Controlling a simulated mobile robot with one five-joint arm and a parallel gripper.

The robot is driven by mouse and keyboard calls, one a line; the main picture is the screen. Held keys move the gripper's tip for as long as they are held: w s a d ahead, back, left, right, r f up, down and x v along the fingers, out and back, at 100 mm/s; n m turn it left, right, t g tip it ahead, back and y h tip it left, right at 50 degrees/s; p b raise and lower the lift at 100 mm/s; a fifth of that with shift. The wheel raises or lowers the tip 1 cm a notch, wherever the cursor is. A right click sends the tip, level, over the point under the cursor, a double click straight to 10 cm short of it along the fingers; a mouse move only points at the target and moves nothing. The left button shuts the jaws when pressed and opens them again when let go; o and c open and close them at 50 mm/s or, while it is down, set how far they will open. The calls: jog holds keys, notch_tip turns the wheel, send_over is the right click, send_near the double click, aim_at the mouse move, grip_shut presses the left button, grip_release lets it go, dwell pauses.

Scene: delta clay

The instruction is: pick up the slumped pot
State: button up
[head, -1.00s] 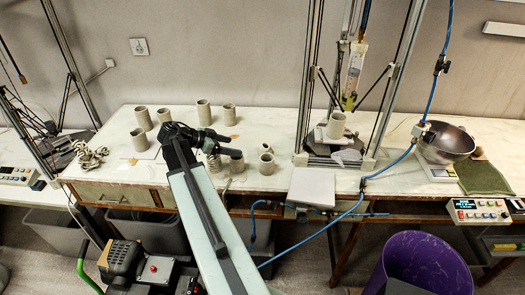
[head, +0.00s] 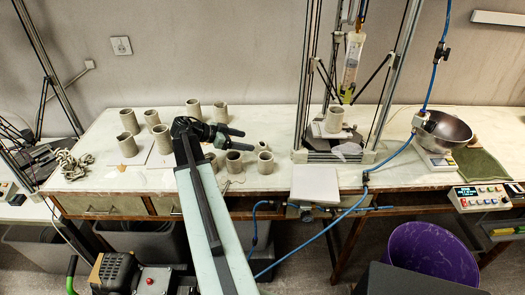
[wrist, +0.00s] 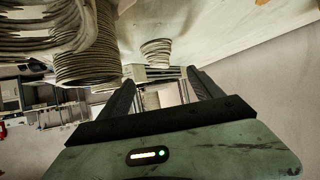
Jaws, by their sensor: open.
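My gripper (head: 247,140) is open and empty above the table, its fingers pointing right among the clay pots. In the wrist view, my gripper (wrist: 160,76) has a small ridged pot (wrist: 156,52) showing beyond and between its fingers, apart from them. A large clay form with sagging, uneven layers (wrist: 40,30) fills the upper left of the wrist view; it looks like the slumped pot. A straighter ridged pot (wrist: 88,60) stands beside it. In the head view, a low pot (head: 211,161) beside my arm is partly hidden; I cannot tell whether it is the slumped one.
Upright pots stand close by, one (head: 234,163) in front of my gripper and others (head: 193,108) behind. A clay printer frame (head: 300,100) with a pot (head: 334,119) stands to the right.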

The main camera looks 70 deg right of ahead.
aim_at(268, 146)
jog(key=b+x, duration=0.3)
jog(key=x, duration=0.2)
jog(key=shift+s+d+f, duration=0.15)
jog(key=shift+s+f, duration=0.05)
jog(key=shift+f, duration=0.1)
jog(key=shift+s+d, duration=0.2)
jog(key=shift+d, duration=0.05)
jog(key=b+x, duration=0.3)
jog(key=x, duration=0.3)
jog(key=shift+r, duration=0.15)
jog(key=c, duration=1.5)
notch_tip(268, 146, up, 10)
jog(key=p, duration=1)
jog(key=shift+r+p, duration=0.15)
jog(key=shift+p, duration=0.15)
